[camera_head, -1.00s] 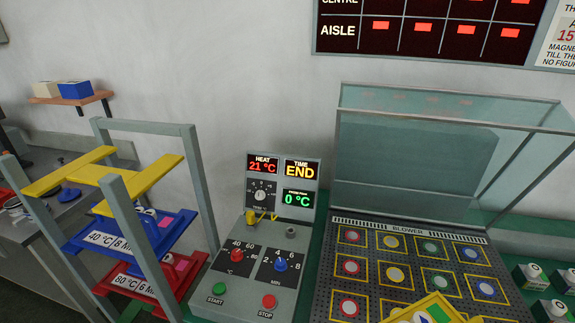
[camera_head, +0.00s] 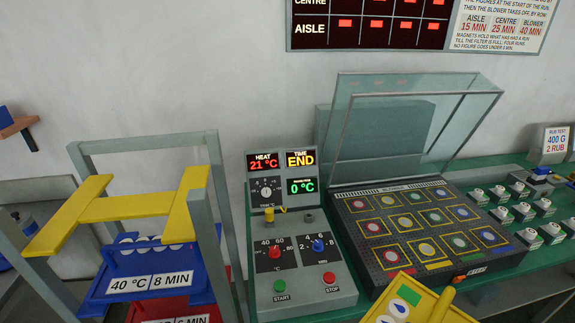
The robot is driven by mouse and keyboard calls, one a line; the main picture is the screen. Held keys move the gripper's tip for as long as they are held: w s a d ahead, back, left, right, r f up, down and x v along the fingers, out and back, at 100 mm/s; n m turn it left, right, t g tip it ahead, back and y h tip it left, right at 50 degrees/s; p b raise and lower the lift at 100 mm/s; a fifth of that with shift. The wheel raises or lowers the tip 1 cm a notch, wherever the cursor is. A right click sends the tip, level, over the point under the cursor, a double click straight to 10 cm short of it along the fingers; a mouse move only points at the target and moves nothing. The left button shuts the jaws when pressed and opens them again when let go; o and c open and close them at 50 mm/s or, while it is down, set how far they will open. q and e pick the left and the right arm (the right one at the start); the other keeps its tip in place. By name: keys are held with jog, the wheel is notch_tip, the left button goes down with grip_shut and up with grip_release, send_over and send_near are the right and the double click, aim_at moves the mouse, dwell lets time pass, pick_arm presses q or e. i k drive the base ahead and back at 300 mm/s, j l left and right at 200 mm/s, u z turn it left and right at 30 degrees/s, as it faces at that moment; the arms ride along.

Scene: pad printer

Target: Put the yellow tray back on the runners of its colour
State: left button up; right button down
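The yellow tray (camera_head: 405,301) is at the bottom edge, in front of the heater unit. Only its far part shows, with a yellow upright bar (camera_head: 441,306) and coloured marks on pale patches; the rest is cut off by the frame. The yellow runners (camera_head: 68,217) are at the top of the rack at left: two bars joined by a yellow crosspiece (camera_head: 135,207). No tray lies on them. Neither of my grippers is in view, so what holds the yellow tray, if anything, cannot be seen.
Below the runners, the rack (camera_head: 212,160) holds a blue tray (camera_head: 135,267) and a red tray (camera_head: 170,306). A control box (camera_head: 290,262) reading END stands between rack and heater unit (camera_head: 400,247), whose glass lid (camera_head: 465,107) is raised. Small pots (camera_head: 522,212) stand at right.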

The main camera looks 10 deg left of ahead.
aim_at(131, 202)
jog(key=k+j+z, duration=0.15)
jog(key=j, duration=0.25)
jog(key=k+j+z, duration=0.1)
jog(key=j, duration=0.25)
jog(key=k+j+z, duration=0.15)
jog(key=k+j, duration=0.15)
jog(key=k+j+z, duration=0.1)
jog(key=j, duration=0.3)
jog(key=k, duration=0.1)
